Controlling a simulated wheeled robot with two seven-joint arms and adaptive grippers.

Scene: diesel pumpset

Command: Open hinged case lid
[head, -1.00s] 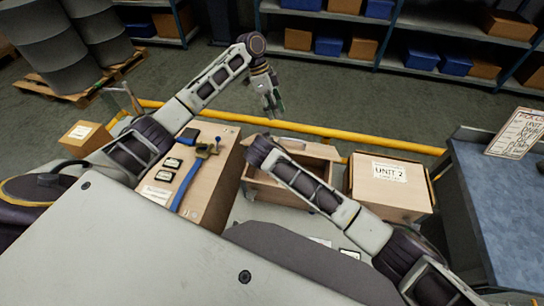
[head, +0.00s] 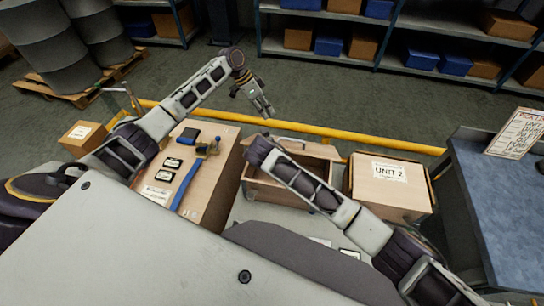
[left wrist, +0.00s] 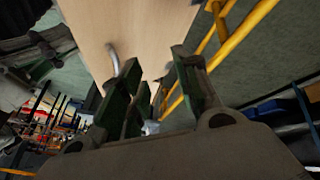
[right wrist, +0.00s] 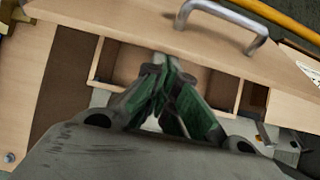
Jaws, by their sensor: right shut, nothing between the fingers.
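The wooden case (head: 258,190) stands in the middle of the head view, partly covered by my right arm. Its compartments show, and the right wrist view shows a wooden panel with a metal handle (right wrist: 225,18) along the compartments' far side. I cannot tell the lid's exact angle. My left gripper (head: 264,106) is open and empty, in the air beyond the case near the yellow rail. The left wrist view shows a wooden panel (left wrist: 140,30) with a metal handle (left wrist: 115,60) beyond its fingers. My right gripper (right wrist: 162,65) is shut and empty over the compartments; the head view hides it.
A wooden surface with a blue strip (head: 186,185) and small parts lies left of the case. A carton marked UNIT 2 (head: 390,188) stands close on the right. The yellow rail (head: 310,130) runs behind. A blue-topped bench (head: 500,205) is at far right.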

